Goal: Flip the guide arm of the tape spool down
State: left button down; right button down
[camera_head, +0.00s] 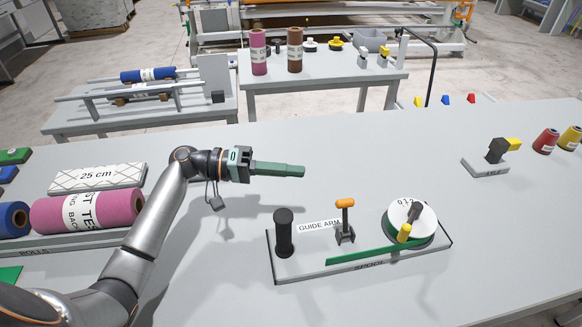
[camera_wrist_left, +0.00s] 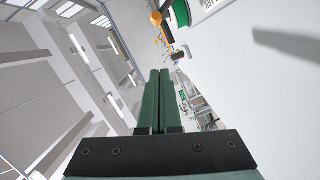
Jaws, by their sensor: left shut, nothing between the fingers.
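The spool board (camera_head: 350,268), a grey plate with SPOOL on its front edge, lies on the table in the head view. The guide arm (camera_head: 345,215) stands upright on it, a dark lever with an orange top, beside a GUIDE ARM label. To its right is a white numbered dial (camera_head: 398,214) with a dark and yellow handle. A green strip (camera_head: 362,251) runs along the front. My left gripper (camera_head: 303,171) is shut and empty, above and left of the guide arm, apart from it. Its green fingers show together in the left wrist view (camera_wrist_left: 158,73). My right gripper is out of view.
A black post (camera_head: 284,232) stands on the board's left end. Pink and blue rolls (camera_head: 88,212) and a 25 cm block (camera_head: 97,178) lie left. A small grey stand (camera_head: 485,166) and thread cones (camera_head: 545,141) are right. The table between is clear.

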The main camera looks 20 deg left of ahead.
aim_at(345, 218)
pick_arm(q)
jog(key=shift+s+d+f+p, duration=0.1)
jog(key=shift+d+f+p, duration=0.3)
jog(key=shift+d, duration=1)
jog(key=shift+s+d+f+p, duration=0.1)
jog(key=shift+d+f+p, duration=0.25)
jog(key=shift+d, duration=1.1)
jog(key=shift+d+f+p, duration=0.25)
jog(key=shift+d+p, duration=0.2)
jog(key=shift+d, duration=0.95)
jog(key=shift+s+d+r+m+y+b, duration=0.15)
jog(key=shift+s+d+r+m+b, duration=0.15)
jog(key=shift+m, duration=0.25)
jog(key=shift+s+d+r+m+y+b, duration=0.15)
jog(key=shift+s+m+b, duration=0.1)
jog(key=shift+s+m, duration=0.25)
jog(key=shift+s+d+r+m+y+b, duration=0.35)
jog(key=shift+s+d+m, duration=0.1)
jog(key=shift+m, duration=0.4)
jog(key=shift+a, duration=0.1)
